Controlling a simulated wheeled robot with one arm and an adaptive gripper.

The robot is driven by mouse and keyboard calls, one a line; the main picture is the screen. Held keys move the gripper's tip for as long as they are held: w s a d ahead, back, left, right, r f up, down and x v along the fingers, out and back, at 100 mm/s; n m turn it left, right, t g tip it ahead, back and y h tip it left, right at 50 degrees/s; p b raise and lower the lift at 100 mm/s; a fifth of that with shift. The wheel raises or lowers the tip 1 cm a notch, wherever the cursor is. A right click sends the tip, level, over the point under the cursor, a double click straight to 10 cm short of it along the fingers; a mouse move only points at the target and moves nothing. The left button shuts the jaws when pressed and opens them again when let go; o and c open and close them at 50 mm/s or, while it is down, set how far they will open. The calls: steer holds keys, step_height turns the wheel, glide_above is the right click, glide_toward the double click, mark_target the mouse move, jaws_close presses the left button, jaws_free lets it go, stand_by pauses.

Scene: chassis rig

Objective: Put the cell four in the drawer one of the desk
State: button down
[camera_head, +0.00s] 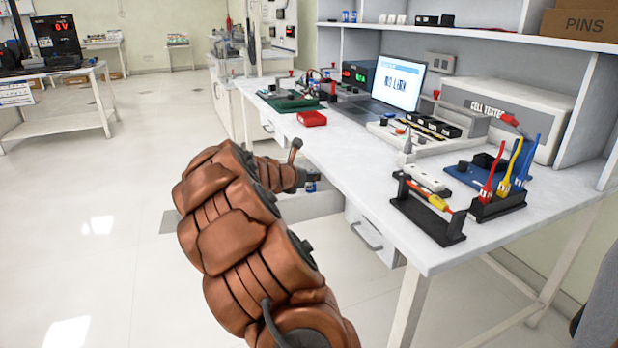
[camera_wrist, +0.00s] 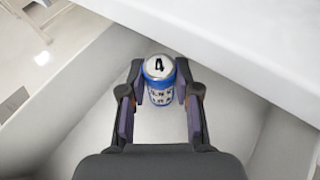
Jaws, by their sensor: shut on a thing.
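My gripper (camera_wrist: 160,92) is shut on cell four (camera_wrist: 159,70), a blue and white cylinder with a black 4 on its pale top. The cell is upright between the fingers. In the wrist view both are over the inside of an open white drawer (camera_wrist: 255,105), below the desk's edge. I cannot tell whether the cell touches the drawer floor. In the head view my gripper (camera_head: 309,181) is beside the front of the desk (camera_head: 335,150), with the open drawer (camera_head: 318,205) partly hidden behind my arm. No drawer number is readable.
Another drawer (camera_head: 371,240) with a grey handle is nearer on the desk.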

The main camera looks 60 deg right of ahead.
steer(key=c, duration=0.8)
jaws_free()
steer(key=shift+f, duration=0.1)
steer(key=shift+r, duration=0.2)
steer(key=shift+a+r, duration=0.15)
steer(key=shift+a, duration=0.25)
steer(key=p+v, duration=0.3)
steer(key=v, duration=0.8)
steer(key=shift+a, duration=0.15)
